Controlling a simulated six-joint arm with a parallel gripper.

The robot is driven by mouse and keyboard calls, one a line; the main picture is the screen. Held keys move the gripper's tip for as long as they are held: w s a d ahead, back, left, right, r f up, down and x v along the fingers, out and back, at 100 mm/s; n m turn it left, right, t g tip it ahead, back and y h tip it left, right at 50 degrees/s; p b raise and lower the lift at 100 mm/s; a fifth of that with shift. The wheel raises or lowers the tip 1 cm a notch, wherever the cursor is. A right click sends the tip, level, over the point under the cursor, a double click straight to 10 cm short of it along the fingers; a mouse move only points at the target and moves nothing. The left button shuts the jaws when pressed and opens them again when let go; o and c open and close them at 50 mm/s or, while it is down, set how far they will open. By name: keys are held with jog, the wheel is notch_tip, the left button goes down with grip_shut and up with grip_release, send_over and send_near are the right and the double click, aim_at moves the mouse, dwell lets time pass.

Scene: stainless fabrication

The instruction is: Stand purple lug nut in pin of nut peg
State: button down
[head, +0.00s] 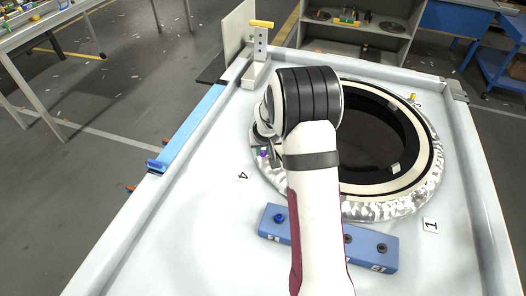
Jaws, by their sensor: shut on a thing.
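A small purple lug nut (263,154) shows at the left edge of the large ring. My gripper (267,147) is shut on it, mostly hidden behind my own wrist, so the fingers are hard to make out. A blue block, which looks like the nut peg (327,255), lies in front of the ring on the pale table. A blue nut (280,218) sits at its left end, and dark pins (382,248) stand toward its right end. My forearm crosses in front of the block and hides part of its middle.
The large black and white ring (425,190) with a speckled rim fills the table's right half. A small yellow piece (413,97) sits on its far side. A bracket with a yellow top (261,45) stands at the back left. The table's left front is clear.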

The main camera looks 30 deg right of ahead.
notch_tip(320, 180, up, 4)
jog(key=shift+f, duration=0.2)
jog(key=s+d+r, duration=0.7)
jog(key=s+d, duration=0.1)
jog(key=s, duration=0.1)
send_over(385, 246)
jog(key=shift+n, duration=0.3)
notch_tip(385, 246, down, 6)
jog(key=shift+r, duration=0.25)
jog(key=shift+s+a, duration=0.2)
jog(key=shift+s, duration=0.25)
jog(key=shift+f, duration=0.15)
jog(key=shift+f, duration=2.4)
jog(key=shift+f, duration=1.1)
